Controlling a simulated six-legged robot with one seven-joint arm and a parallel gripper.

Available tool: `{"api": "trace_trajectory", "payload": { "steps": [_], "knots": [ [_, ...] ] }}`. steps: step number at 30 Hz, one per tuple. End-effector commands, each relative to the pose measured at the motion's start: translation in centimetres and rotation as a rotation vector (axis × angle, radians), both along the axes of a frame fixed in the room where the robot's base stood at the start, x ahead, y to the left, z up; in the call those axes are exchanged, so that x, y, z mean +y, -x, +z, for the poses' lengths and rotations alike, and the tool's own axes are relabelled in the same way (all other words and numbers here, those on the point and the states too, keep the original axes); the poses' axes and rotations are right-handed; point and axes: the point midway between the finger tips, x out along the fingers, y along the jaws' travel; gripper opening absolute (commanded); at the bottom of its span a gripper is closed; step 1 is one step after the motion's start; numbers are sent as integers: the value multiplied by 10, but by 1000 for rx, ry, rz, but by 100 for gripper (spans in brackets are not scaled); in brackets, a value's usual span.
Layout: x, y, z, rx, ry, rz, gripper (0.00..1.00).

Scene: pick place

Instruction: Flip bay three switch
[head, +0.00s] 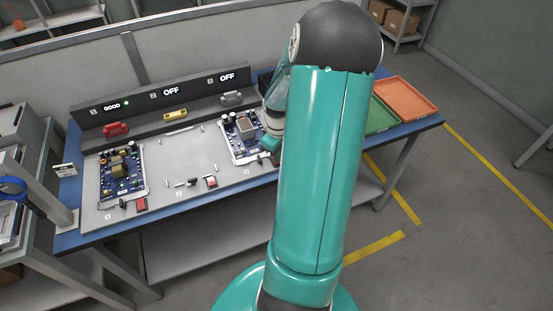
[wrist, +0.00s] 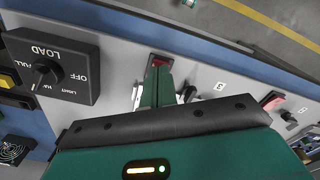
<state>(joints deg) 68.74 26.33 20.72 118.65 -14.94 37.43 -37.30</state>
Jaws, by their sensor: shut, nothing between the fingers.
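In the wrist view, my gripper (wrist: 157,72) is shut and empty. Its fingertips are at the red switch (wrist: 160,60) in the bay marked 3; whether they touch it I cannot tell. A black knob (wrist: 188,93) and the label 3 (wrist: 219,87) lie just right of the fingers. In the head view, my arm hides the bay three switch and most of my gripper. The bay three circuit board (head: 240,137) lies on the bench. The third status display (head: 227,77) above it reads OFF.
The bay two red switch (head: 211,182) and bay one red switch (head: 141,204) stand along the panel's front edge. A LOAD box (wrist: 48,65) with a knob is left of my fingers. Green (head: 381,118) and orange (head: 405,98) trays lie at the bench's right end.

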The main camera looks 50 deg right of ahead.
Motion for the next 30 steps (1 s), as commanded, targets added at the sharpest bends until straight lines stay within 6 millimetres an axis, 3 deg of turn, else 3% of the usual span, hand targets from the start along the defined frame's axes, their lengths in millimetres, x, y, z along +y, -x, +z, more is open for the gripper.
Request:
{"api": "trace_trajectory", "payload": {
  "steps": [20, 30],
  "knots": [
    [0, 0, -8, 0, 0, 1, 0],
    [0, 0, 12, 0, 1, 0, 0]
  ]
}}
